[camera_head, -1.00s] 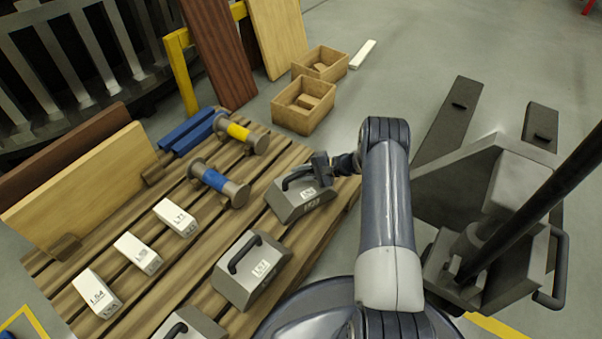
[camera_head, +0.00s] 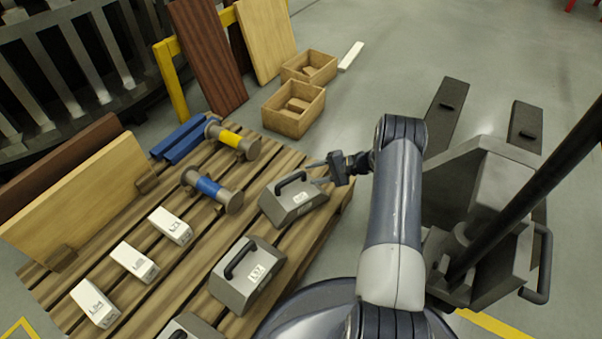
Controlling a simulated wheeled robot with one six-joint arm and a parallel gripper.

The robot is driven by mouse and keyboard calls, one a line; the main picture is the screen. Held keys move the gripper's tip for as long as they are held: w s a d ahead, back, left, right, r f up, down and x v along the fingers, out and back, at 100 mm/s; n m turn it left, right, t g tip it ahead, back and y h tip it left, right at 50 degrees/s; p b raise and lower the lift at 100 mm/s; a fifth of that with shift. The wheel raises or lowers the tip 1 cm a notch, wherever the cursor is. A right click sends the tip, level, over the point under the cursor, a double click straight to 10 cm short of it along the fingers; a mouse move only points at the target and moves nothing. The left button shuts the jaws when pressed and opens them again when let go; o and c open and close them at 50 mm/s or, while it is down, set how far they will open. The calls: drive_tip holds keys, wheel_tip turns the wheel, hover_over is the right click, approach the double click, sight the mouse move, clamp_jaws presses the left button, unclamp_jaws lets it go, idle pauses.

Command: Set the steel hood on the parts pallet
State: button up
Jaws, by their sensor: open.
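A grey steel hood (camera_head: 288,212) with a black handle and a white label sits upright on the wooden parts pallet (camera_head: 322,223), near its right edge. My gripper (camera_head: 318,173) is open and empty, just right of and behind the hood's handle. It appears apart from the handle. Another similar hood (camera_head: 240,290) sits nearer on the pallet, and a third (camera_head: 182,330) is cut off by the bottom edge of the view.
White labelled blocks (camera_head: 171,226), a blue-banded spool (camera_head: 208,187) and a yellow-banded spool (camera_head: 231,139) are on the pallet. Wooden boxes (camera_head: 290,121) stand behind it. A grey pallet truck (camera_head: 490,190) stands to the right. Open floor (camera_head: 400,75) lies at the back.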

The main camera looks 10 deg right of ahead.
drive_tip(key=shift+p+v, duration=0.3)
drive_tip(key=shift+v, duration=1.5)
